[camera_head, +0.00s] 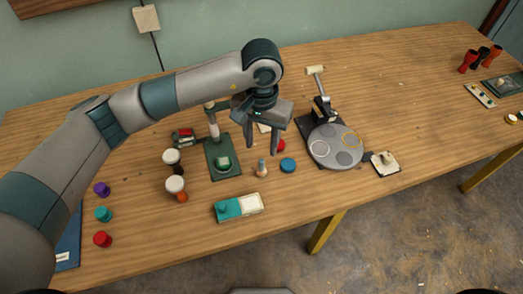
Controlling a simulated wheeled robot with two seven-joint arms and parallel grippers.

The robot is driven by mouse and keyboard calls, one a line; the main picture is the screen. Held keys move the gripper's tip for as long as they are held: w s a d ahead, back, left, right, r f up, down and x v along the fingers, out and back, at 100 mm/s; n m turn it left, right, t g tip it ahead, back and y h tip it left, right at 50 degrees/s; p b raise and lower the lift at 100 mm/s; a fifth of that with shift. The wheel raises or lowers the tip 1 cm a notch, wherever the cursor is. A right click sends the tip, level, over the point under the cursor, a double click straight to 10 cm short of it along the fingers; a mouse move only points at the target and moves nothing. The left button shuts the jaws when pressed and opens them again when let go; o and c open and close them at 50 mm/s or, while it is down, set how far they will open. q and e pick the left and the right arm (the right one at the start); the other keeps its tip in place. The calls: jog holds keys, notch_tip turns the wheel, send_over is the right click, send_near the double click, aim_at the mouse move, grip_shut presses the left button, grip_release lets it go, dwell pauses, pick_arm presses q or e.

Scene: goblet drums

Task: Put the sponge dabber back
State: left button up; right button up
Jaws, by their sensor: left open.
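A small upright piece (261,168) with a pale wooden body and a darker top stands on the table in the middle; it looks like the sponge dabber, but it is too small to be sure. My left gripper (262,146) points down with its fingers apart and empty. In the picture its fingertips are just above this piece; I cannot tell the height between them. A teal and white tray (250,203) lies nearer the front edge, with a round teal knob (222,207) on its left half. My right gripper is out of view.
A green stand (223,172) and two white-topped goblet drums (175,189) are to the left. A blue disc (288,165) and red cap (280,145) are close by. A grey round plate (335,146) stands right.

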pick_arm(q)
jog(key=shift+r, duration=0.25)
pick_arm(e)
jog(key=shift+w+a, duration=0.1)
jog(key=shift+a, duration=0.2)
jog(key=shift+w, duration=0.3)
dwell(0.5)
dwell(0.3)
